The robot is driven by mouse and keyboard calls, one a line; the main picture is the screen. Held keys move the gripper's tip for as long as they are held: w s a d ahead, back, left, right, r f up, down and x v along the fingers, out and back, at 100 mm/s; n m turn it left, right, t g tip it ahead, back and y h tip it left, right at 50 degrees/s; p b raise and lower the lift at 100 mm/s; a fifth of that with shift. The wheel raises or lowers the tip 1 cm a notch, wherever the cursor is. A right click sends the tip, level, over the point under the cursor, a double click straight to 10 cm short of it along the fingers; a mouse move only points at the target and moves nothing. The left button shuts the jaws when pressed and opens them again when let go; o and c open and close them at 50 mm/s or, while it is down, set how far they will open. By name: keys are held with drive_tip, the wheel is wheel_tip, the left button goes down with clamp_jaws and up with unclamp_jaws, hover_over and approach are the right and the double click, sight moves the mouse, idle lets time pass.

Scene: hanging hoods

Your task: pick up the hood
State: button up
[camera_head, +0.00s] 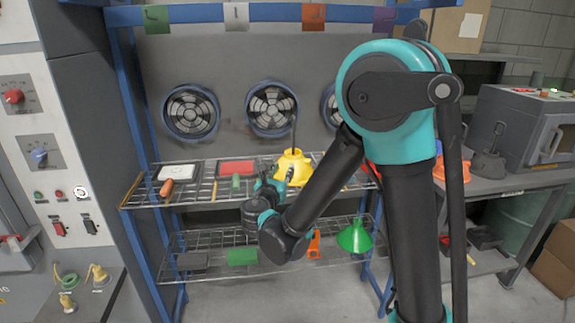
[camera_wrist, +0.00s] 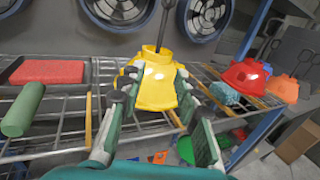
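A yellow hood (camera_head: 293,168) with a thin dark rod rising from its top stands on the upper wire shelf; it also fills the middle of the wrist view (camera_wrist: 158,82). My gripper (camera_head: 276,183) is at the front of that shelf, just left of and below the hood, partly hidden by my arm. In the wrist view my gripper (camera_wrist: 157,88) is open, with its fingers spread and pointing at the hood. The fingertips overlap the hood's two sides in the picture; I cannot tell whether they touch it.
Other hoods are red (camera_wrist: 246,76), orange (camera_wrist: 283,88), grey (camera_head: 488,165) and green (camera_head: 355,237). A red block (camera_wrist: 47,72) and green cylinder (camera_wrist: 23,109) lie left of the yellow hood. Round fans (camera_head: 271,108) line the back. A blue post (camera_head: 140,150) bounds the rack's left.

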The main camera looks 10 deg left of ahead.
sight(293, 150)
drive_tip(key=w, duration=0.5)
drive_tip(key=w+d, duration=0.1)
drive_tip(key=w, duration=1.1)
drive_tip(key=shift+w+d, duration=0.1)
drive_tip(key=shift+d, duration=0.25)
clamp_jaws()
